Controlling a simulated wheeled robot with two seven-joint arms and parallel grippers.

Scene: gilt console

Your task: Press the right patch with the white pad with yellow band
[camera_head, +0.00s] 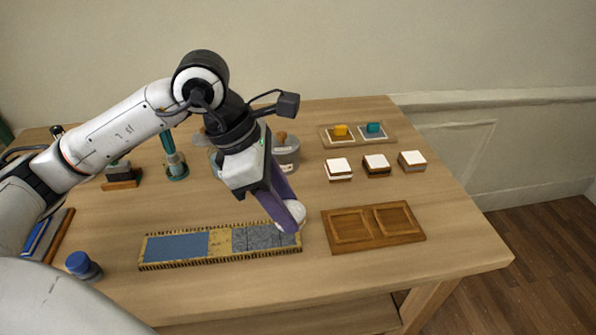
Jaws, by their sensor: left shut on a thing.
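A long board (225,243) lies at the front of the table, with a plain blue patch on its left (176,247) and a speckled grey-blue right patch (262,238). My left gripper (289,217) points down at the right end of this board and is shut on a rounded white pad (292,211). The purple fingers cover much of the pad, so I cannot make out a yellow band on it. The pad is over or beside the right patch's right end; I cannot tell whether it touches. My right gripper is not in view.
Three square white-topped blocks (376,165) stand in a row at the right, behind a brown two-panel wooden tray (375,227). A small tray (356,134) with orange and teal pieces is at the back. A grey pot (284,153), a green stand (175,165) and a blue-capped jar (83,265) stand around.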

